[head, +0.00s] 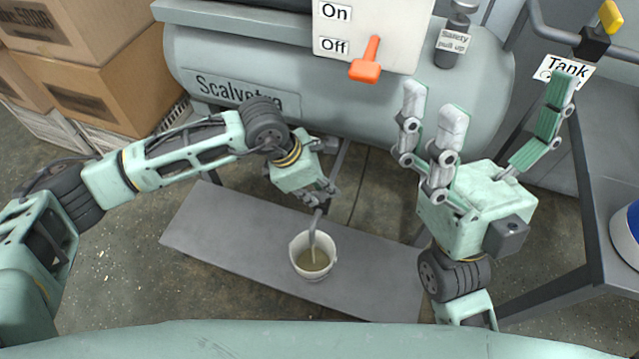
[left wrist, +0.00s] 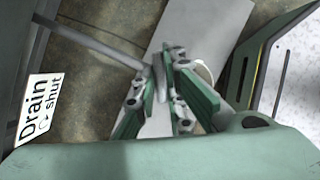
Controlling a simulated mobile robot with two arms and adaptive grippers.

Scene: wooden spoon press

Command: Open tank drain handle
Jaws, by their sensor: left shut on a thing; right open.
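The tank drain is under the grey tank (head: 210,60); a label reading "Drain" and "shut" (left wrist: 38,108) shows in the left wrist view. My left gripper (head: 322,196) is below the tank, above the white bucket. In the left wrist view its fingers (left wrist: 162,88) are shut on a grey metal part, which I take to be the drain handle; the fingers cover much of it. A grey bent spout (head: 314,226) comes down over the bucket (head: 297,263), which has murky liquid in it. My right gripper (head: 490,105) is open and empty, fingers pointing up.
The bucket stands on a grey plank (head: 210,228) on the floor. An orange lever (head: 367,62) on the On/Off panel and a safety knob (head: 455,38) are above. A yellow-handled valve (head: 609,18) is top right, cardboard boxes (head: 105,75) at left, a dark table (head: 610,170) at right.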

